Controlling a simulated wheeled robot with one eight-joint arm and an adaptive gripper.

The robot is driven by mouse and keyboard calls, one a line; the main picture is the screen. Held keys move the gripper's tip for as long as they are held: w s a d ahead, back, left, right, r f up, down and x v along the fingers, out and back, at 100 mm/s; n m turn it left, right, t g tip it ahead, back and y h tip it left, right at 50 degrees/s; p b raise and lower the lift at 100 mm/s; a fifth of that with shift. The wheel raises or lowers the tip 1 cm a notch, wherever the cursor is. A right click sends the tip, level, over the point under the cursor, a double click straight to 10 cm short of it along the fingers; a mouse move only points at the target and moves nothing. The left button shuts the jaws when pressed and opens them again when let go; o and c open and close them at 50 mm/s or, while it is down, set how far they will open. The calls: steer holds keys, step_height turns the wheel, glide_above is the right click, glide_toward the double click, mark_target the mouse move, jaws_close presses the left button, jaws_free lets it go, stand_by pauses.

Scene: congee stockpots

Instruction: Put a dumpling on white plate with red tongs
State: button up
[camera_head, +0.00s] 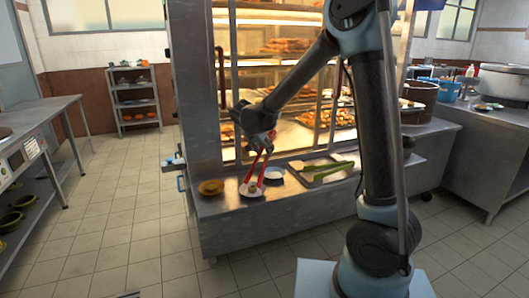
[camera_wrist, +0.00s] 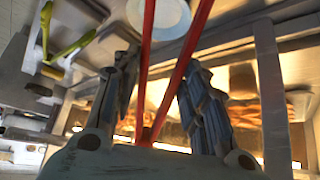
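My gripper (camera_head: 262,138) is above the steel counter, with its fingers on either side of the red tongs (camera_head: 257,166). The tongs hang down from it, and their two arms spread apart toward the tips. In the wrist view, the red tongs (camera_wrist: 146,70) run between my two fingers (camera_wrist: 160,100). In the head view, the tips are at a white plate (camera_head: 251,194) with a small yellowish piece on it, perhaps a dumpling (camera_head: 252,188). I cannot tell whether the tips touch it. A second white plate (camera_head: 274,173), which looks empty, is just behind to the right.
A brown-yellow dish (camera_head: 211,187) stands left of the plates. The lit glass cabinet (camera_head: 290,80) with food shelves rises close behind. The counter's front edge is near.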

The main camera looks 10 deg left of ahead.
step_height(320, 180, up, 10)
steer(key=shift+f, duration=0.25)
stand_by(0.3)
stand_by(0.3)
